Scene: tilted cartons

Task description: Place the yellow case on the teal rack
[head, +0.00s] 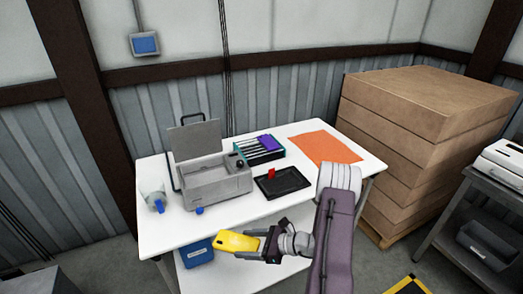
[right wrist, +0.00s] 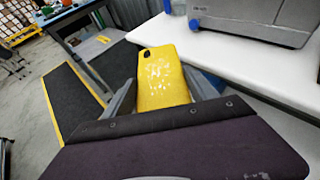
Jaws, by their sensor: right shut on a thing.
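The yellow case (head: 236,242) is held in my right gripper (head: 260,243), in front of the white table's front edge in the head view. In the right wrist view the case (right wrist: 160,80) sits between the two fingers, with a dark hole near its far corner. The teal rack (head: 260,158) stands toward the back of the table, with dark slots and a purple item (head: 268,143) at its right part. The case is apart from the rack. My left gripper is not in view.
On the white table (head: 170,238) are an open grey box (head: 215,188), a black tray (head: 283,183) with a red piece, an orange mat (head: 326,147) and a clear container (head: 157,196) with blue. A blue bin (head: 198,254) is below. Stacked cartons (head: 425,105) stand right.

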